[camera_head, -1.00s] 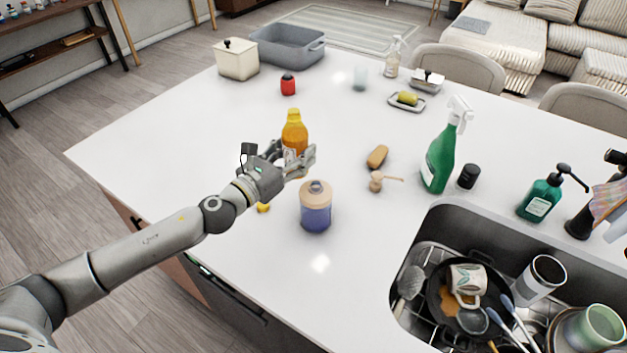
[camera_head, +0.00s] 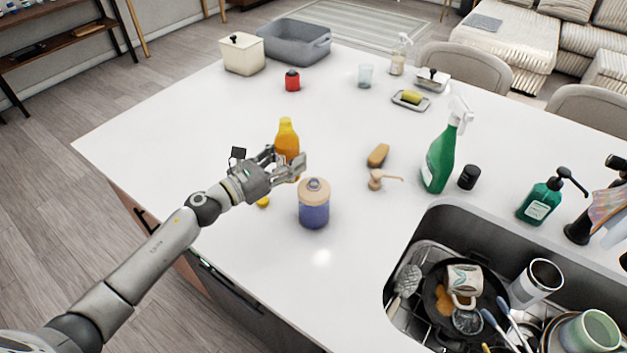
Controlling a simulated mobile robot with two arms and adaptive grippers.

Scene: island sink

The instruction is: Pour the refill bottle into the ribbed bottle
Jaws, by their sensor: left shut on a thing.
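The refill bottle appears to be the orange bottle (camera_head: 287,136), upright at mid-counter. My left gripper (camera_head: 290,168) is shut on its lower part, and the fingers hide much of that part. I cannot tell whether its base touches the counter. The ribbed bottle appears to be the blue-purple bottle with a beige top (camera_head: 314,207). It stands upright on the counter, just in front and to the right of my left gripper. My right gripper is not in view.
A small yellow piece (camera_head: 262,201) lies left of the blue-purple bottle. A beige pump head (camera_head: 378,181) and a brown brush (camera_head: 378,155) lie to the right. The sink (camera_head: 425,217) holds dishes.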

